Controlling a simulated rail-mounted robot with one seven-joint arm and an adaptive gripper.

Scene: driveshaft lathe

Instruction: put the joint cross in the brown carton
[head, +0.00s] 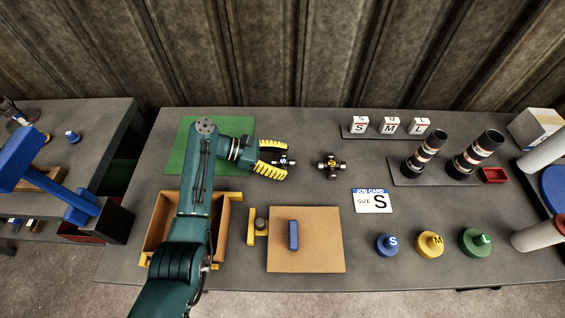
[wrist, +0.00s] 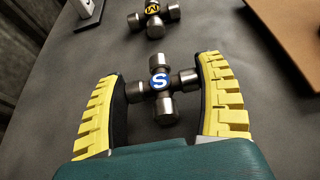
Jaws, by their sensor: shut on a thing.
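My gripper (head: 272,160) has its yellow ridged fingers on either side of the joint cross with the blue S mark (head: 285,160). In the wrist view the fingers (wrist: 163,98) are shut on this S joint cross (wrist: 159,81), touching two opposite arms of it. A second joint cross with a yellow M mark (head: 331,166) lies on the table just to the right; it also shows in the wrist view (wrist: 153,16). The brown carton (head: 224,235) is open-topped at the front left of the table, partly hidden under my arm.
A job card reading size S (head: 372,200) lies mid-table. A tan board (head: 306,250) with a blue bar sits right of the carton. Blue, yellow and green lettered weights (head: 430,244) stand front right. Dark cylinders (head: 475,153) stand behind them. A green mat (head: 186,160) lies back left.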

